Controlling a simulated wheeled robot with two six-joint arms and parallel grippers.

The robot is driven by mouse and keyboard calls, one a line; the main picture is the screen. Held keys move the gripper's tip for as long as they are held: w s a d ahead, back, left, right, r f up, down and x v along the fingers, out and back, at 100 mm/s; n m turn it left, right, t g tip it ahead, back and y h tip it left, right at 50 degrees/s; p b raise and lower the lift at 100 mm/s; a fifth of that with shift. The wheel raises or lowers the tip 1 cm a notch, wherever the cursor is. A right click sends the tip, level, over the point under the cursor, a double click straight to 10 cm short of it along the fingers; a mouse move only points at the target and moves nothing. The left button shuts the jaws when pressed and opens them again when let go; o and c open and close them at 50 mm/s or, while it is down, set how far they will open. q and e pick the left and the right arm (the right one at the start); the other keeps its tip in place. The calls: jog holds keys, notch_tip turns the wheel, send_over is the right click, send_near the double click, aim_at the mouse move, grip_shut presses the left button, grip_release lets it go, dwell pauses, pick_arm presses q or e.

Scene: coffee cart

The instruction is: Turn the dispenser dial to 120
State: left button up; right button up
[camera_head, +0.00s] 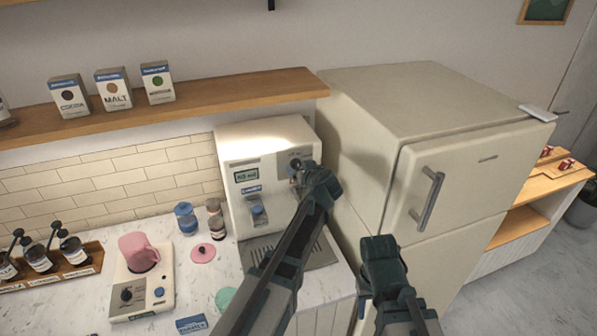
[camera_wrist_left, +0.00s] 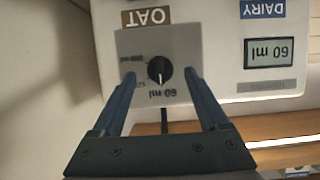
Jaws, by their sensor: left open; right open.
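The dispenser (camera_head: 262,150) is a cream machine against the wall. In the left wrist view, which is upside down, its black round dial (camera_wrist_left: 159,70) sits on a grey plate (camera_wrist_left: 185,45) with a white pointer mark toward the printed 60 ml. The display (camera_wrist_left: 268,53) reads 60 ml. My left gripper (camera_wrist_left: 158,76) is open, with one blue finger on each side of the dial; contact cannot be told. In the head view my left gripper (camera_head: 300,172) covers most of the dial. My right gripper (camera_head: 380,248) is open in front of the fridge.
The fridge (camera_head: 440,110) stands right of the dispenser. A scale with a pink pitcher (camera_head: 138,252), several jars and a bottle rack (camera_head: 85,268) stand on the counter to the left. A wooden shelf (camera_head: 225,92) with boxes runs above.

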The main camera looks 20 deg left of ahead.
pick_arm(q)
jog(key=shift+x, duration=0.85)
grip_shut()
